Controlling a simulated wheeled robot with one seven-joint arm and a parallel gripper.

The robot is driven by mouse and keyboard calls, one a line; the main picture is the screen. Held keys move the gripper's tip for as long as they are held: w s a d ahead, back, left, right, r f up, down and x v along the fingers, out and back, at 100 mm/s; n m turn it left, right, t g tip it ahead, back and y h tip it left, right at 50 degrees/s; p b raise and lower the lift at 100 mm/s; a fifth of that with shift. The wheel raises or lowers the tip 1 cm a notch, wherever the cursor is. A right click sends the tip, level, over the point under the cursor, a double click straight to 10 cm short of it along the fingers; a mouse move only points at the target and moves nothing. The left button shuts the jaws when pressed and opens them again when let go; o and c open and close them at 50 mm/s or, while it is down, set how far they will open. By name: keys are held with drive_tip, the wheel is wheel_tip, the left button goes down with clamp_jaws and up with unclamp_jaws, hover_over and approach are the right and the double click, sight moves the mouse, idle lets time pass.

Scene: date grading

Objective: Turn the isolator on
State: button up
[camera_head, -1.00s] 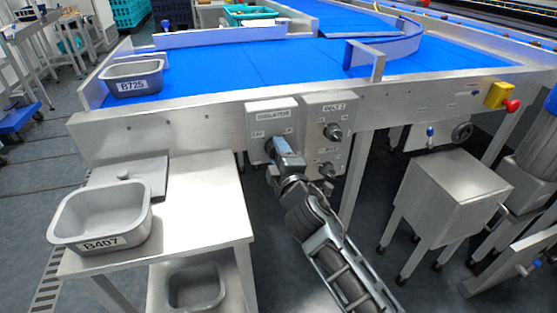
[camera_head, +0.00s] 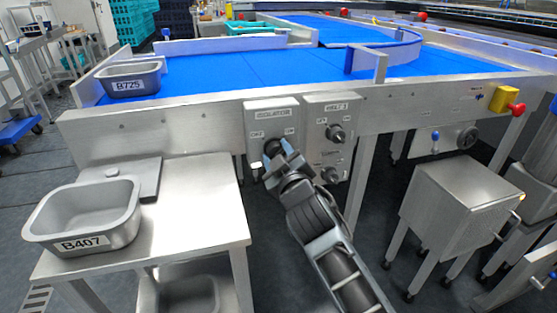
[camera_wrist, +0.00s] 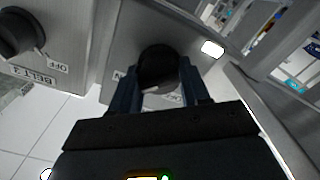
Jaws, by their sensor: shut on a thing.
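The isolator panel (camera_head: 271,113) is a grey box labelled ISOLATOR, with OFF at left and ON at right, on the front of the blue belt's frame. Its round black knob (camera_head: 272,146) is partly hidden by my gripper (camera_head: 279,157). In the wrist view the knob (camera_wrist: 158,66) sits between the two fingers of my gripper (camera_wrist: 160,82), which is shut on it. The knob's pointer is covered, so its exact setting cannot be told. A small bright white spot (camera_wrist: 212,48) shows beside the knob in the wrist view.
The BELT 2 panel (camera_head: 331,107) with its own knobs is close on the right. A steel side table (camera_head: 205,205) with tray B407 (camera_head: 125,231) stands left. A red-and-yellow stop button (camera_head: 507,101) and steel box (camera_head: 455,205) are right. Tray B725 (camera_head: 131,92) is on the belt.

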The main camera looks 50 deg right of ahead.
drive_tip(key=shift+f, duration=0.1)
idle(0.3)
drive_tip(key=o, duration=1.1)
drive_tip(key=shift+c, duration=0.2)
drive_tip(key=shift+s, duration=0.1)
drive_tip(key=v, duration=0.7)
drive_tip(key=shift+s+a, duration=0.2)
drive_tip(key=shift+s, duration=0.05)
